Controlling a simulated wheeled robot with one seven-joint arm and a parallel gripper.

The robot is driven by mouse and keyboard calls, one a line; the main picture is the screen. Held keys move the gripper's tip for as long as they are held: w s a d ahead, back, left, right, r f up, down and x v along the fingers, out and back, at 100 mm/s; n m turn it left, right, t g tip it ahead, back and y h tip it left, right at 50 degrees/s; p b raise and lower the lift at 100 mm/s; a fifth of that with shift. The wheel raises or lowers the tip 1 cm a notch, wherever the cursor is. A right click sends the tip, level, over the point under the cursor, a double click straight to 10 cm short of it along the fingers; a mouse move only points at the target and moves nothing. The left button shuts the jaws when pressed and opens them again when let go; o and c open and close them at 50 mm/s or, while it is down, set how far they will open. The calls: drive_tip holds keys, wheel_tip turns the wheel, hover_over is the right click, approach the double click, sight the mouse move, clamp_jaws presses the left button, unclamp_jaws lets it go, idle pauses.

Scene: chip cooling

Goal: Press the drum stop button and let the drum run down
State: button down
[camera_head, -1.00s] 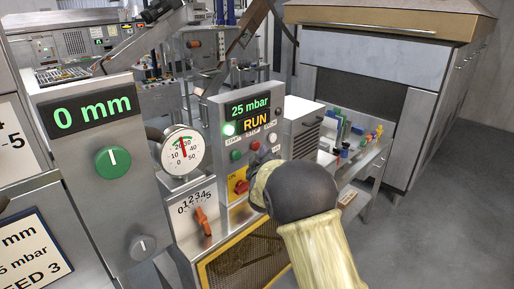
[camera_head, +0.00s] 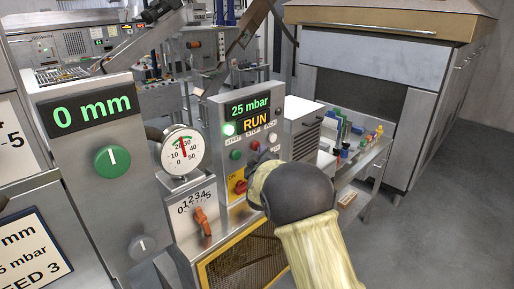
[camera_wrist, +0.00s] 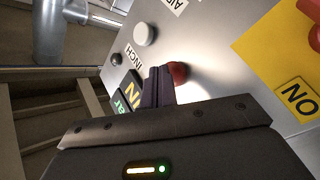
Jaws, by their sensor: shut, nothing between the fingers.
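The control panel (camera_head: 215,113) shows "25 mbar" and "RUN" on its lit display (camera_head: 250,116). The red stop button (camera_head: 255,146) sits under the STOP label, right of the green start button (camera_head: 235,154). In the wrist view the red button (camera_wrist: 178,72) is close against the right side of my gripper's fingertips (camera_wrist: 158,74). The fingers are shut and empty. I cannot tell whether they touch the button. In the head view my wrist hides the fingers.
A white button (camera_wrist: 145,34) by the INCH label is near my fingers, with a dark knob (camera_wrist: 116,59) beyond it. A yellow plate with a red switch (camera_head: 240,187) is below the buttons. A pressure dial (camera_head: 182,151) and an orange selector (camera_head: 202,221) stand left.

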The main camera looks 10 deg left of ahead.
drive_tip(key=shift+w+a, duration=0.25)
drive_tip(key=shift+a, duration=0.15)
idle(0.7)
drive_tip(key=shift+d, duration=0.1)
drive_tip(key=shift+s+d+b, duration=0.55)
drive_tip(key=shift+d+b, duration=0.05)
drive_tip(key=shift+d, duration=0.05)
drive_tip(key=s+d+b, duration=0.1)
drive_tip(key=d, duration=0.1)
drive_tip(key=s+d+b, duration=0.2)
idle(0.7)
idle(0.5)
